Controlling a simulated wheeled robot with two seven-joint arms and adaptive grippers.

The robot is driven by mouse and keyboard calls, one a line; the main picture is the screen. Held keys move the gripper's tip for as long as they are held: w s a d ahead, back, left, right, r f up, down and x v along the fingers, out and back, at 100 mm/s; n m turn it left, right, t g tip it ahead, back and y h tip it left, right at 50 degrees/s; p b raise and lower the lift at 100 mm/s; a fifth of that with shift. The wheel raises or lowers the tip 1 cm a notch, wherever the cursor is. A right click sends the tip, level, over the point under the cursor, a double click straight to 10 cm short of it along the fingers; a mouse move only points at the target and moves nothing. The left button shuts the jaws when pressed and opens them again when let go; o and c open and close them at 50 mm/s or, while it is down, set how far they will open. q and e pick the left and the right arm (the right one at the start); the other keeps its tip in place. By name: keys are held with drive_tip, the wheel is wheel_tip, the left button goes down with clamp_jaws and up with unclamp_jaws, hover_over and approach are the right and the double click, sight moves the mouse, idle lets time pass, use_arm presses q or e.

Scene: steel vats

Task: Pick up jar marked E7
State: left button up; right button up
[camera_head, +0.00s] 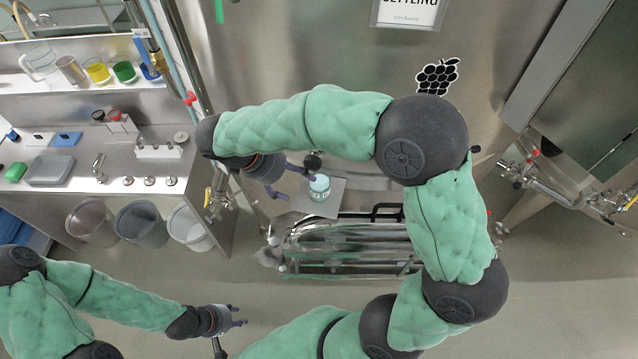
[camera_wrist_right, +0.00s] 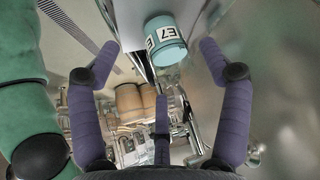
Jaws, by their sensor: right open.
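The jar marked E7 (camera_head: 320,187) is small, with a pale blue-green top and a white label. It stands on a small grey shelf (camera_head: 338,203) in front of the steel vat. In the right wrist view the jar (camera_wrist_right: 167,42) shows its "E7" label, ahead and between the two outer fingers, nearer the right one. My right gripper (camera_head: 298,186) is open and empty just left of the jar; one finger appears close to its top. I cannot tell whether it touches. My left gripper (camera_head: 238,316) is open and empty, low over the floor at the lower left.
A steel vat (camera_head: 300,50) rises behind the jar. A steel cylindrical unit with a black handle (camera_head: 350,245) lies below the shelf. A valve pipe (camera_head: 217,195) stands left of my right gripper.

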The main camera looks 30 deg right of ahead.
drive_tip(key=shift+s+d+r, duration=0.1)
drive_tip(key=shift+s+d, duration=0.2)
drive_tip(key=shift+d, duration=0.55)
drive_tip(key=d, duration=0.1)
drive_tip(key=d+f, duration=0.1)
drive_tip(key=d+f+p, duration=0.1)
drive_tip(key=shift+s+d, duration=0.3)
drive_tip(key=shift+d+f, duration=0.15)
drive_tip(key=shift+f, duration=0.2)
drive_tip(key=c, duration=1.4)
